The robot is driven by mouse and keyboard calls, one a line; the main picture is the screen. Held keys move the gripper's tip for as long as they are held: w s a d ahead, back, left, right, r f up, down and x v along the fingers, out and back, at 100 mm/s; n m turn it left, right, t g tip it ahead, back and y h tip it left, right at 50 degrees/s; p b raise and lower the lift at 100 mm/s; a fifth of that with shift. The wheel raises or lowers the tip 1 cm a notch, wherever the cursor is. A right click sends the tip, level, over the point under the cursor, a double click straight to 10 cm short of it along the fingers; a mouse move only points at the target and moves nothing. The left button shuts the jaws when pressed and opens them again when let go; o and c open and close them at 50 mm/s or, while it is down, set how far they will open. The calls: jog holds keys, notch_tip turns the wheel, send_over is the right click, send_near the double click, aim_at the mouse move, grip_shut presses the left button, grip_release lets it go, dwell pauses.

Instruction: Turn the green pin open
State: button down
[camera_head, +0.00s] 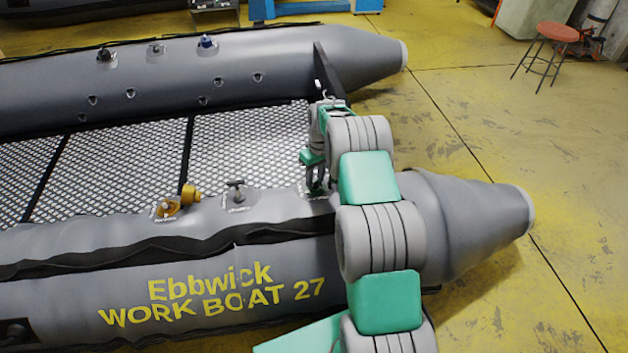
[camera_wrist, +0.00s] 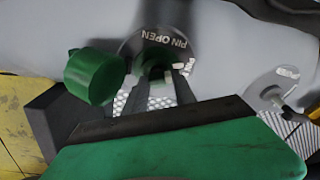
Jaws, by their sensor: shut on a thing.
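The green pin (camera_wrist: 152,62) sits in the round valve on the boat's grey tube in the wrist view. A green cap (camera_wrist: 95,76) hangs open to the left of the ring. In the head view my gripper (camera_head: 316,186) is down at the near tube, close to its rear end, and mostly hides this valve. How far the pin is turned cannot be told.
A grey-handled valve (camera_head: 237,190) and a yellow valve with its cap off (camera_head: 168,208) stand left along the near tube (camera_head: 200,270). The far tube (camera_head: 200,65) bears more fittings. Open yellow floor (camera_head: 480,120) lies right; a red stool (camera_head: 556,34) stands farther back.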

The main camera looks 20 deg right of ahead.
jog(key=n+y+b, duration=0.1)
jog(key=n+b, duration=0.1)
jog(key=n, duration=0.2)
jog(key=shift+d+f+n, duration=0.1)
jog(key=shift+d+n, duration=0.05)
jog(key=shift+n, duration=0.15)
jog(key=n, duration=0.2)
jog(key=shift+d+n+g+b, duration=0.1)
jog(key=shift+n+g+b, duration=0.2)
jog(key=shift+g, duration=0.1)
jog(key=n+p, duration=0.1)
jog(key=n, duration=0.2)
jog(key=shift+r+g+y+p, duration=0.3)
jog(key=shift+p, duration=0.05)
jog(key=shift+d+f+n+p, duration=0.1)
jog(key=shift+f+n+p, duration=0.05)
jog(key=shift+n+p, duration=0.9)
jog(key=c, duration=1)
grip_release()
